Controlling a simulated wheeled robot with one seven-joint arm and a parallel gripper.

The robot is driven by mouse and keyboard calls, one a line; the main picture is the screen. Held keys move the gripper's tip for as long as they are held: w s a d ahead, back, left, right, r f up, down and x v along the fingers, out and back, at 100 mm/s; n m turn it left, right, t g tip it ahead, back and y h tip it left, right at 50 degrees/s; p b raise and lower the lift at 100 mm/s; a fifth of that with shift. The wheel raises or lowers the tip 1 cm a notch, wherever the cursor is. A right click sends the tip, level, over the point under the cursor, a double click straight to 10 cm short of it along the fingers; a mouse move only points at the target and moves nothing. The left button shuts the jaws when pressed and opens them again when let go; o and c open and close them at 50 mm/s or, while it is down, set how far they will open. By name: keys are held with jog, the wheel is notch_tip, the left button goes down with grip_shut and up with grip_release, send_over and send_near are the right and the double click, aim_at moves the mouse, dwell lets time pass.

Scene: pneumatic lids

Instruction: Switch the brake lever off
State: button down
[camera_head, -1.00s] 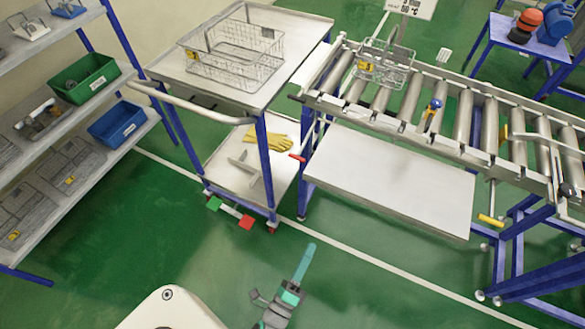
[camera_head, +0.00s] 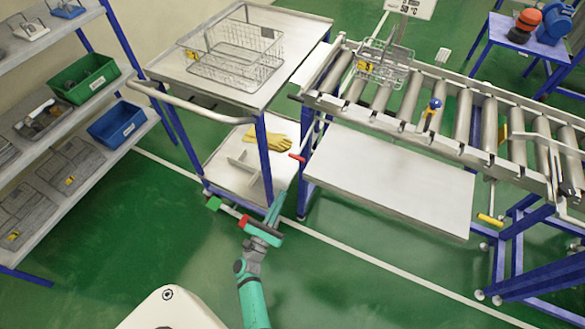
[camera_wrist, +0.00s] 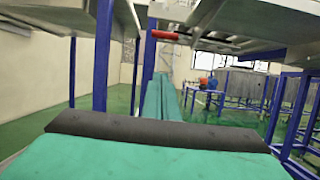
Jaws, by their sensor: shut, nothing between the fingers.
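A pedal-like bar with a green end (camera_head: 213,204) and a red end (camera_head: 243,221) sits low at the foot of the metal cart; it looks like the brake lever. My gripper (camera_head: 281,194) is shut and empty, its teal fingers pointing toward the cart's lower front corner. It is right of the red end, and its wrist part lies very near or overlaps that end in the picture; contact cannot be told. In the wrist view the shut fingers (camera_wrist: 165,90) reach ahead, and the green and red bar cannot be made out.
The cart (camera_head: 170,65) carries wire baskets on top and yellow gloves (camera_head: 264,143) below. A red-handled rod (camera_head: 297,157) sticks out between cart and roller conveyor (camera_head: 440,155); a red handle (camera_wrist: 165,35) shows above my fingers. Blue legs stand close by. The front floor is clear.

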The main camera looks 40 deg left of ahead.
jog(key=shift+w, duration=0.15)
jog(key=w+a+r, duration=0.2)
jog(key=w+r, duration=0.5)
jog(key=w, duration=0.1)
jog(key=shift+w, duration=0.35)
jog(key=shift+d+r, duration=0.1)
dwell(0.4)
